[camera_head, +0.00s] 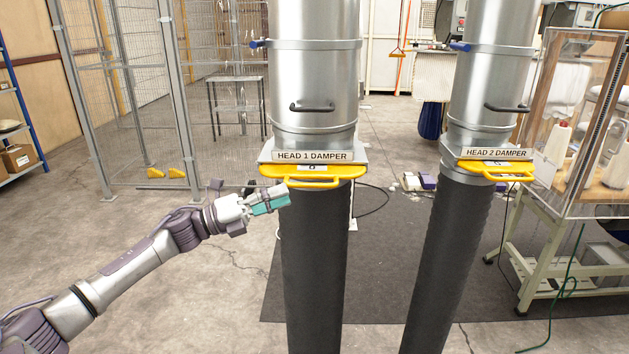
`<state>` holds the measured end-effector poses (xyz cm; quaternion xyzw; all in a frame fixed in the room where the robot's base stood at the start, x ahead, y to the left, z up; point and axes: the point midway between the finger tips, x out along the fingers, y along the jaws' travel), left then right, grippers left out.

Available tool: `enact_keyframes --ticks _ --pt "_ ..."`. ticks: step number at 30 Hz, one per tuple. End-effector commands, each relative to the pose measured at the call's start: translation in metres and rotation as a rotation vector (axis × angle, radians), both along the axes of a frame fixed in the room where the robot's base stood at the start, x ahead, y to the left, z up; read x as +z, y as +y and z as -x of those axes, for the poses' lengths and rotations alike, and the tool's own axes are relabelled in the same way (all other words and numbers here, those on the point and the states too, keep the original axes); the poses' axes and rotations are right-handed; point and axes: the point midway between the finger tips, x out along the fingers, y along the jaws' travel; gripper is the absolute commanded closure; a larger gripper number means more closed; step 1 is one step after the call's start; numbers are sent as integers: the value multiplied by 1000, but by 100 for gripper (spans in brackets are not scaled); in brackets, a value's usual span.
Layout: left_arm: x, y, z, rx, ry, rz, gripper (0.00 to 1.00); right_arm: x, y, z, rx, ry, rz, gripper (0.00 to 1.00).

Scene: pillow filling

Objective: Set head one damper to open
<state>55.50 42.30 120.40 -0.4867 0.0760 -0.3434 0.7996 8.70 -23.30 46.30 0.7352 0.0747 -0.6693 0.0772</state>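The head one damper (290,170) is a yellow slide plate with a front handle, set in a flange under the left metal duct. A label reading "HEAD 1 DAMPER" (312,156) sits above it. A small mark on the plate is too small to read surely. My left gripper (284,199) is just left of and slightly below the yellow handle, in front of the black hose. Its teal-padded fingers point right toward the handle. I see no clear gap between the fingers, and whether they touch the handle cannot be told. My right gripper is out of view.
A similar yellow head two damper (495,168) is on the right duct. Black hoses (318,265) run down from both ducts. A wooden-framed clear cabinet (590,120) stands at right. Wire mesh fencing (120,90) is behind left. The floor at left is mostly clear.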

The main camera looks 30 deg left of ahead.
Motion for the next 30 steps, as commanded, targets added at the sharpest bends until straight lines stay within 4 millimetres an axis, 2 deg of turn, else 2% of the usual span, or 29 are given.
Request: enact_keyframes --ticks 1,12,18,25,26,30 --pt "8 -5 -7 0 -5 3 63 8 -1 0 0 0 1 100" --pt "18 -42 -53 2 -1 4 63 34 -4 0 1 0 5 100" --pt "17 -49 -61 2 1 1 63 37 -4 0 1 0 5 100" --pt "16 -50 -61 2 1 1 63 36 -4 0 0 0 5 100" --pt "16 -50 -61 2 1 1 64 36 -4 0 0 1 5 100" --pt "16 -50 -61 2 1 1 88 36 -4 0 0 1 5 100"
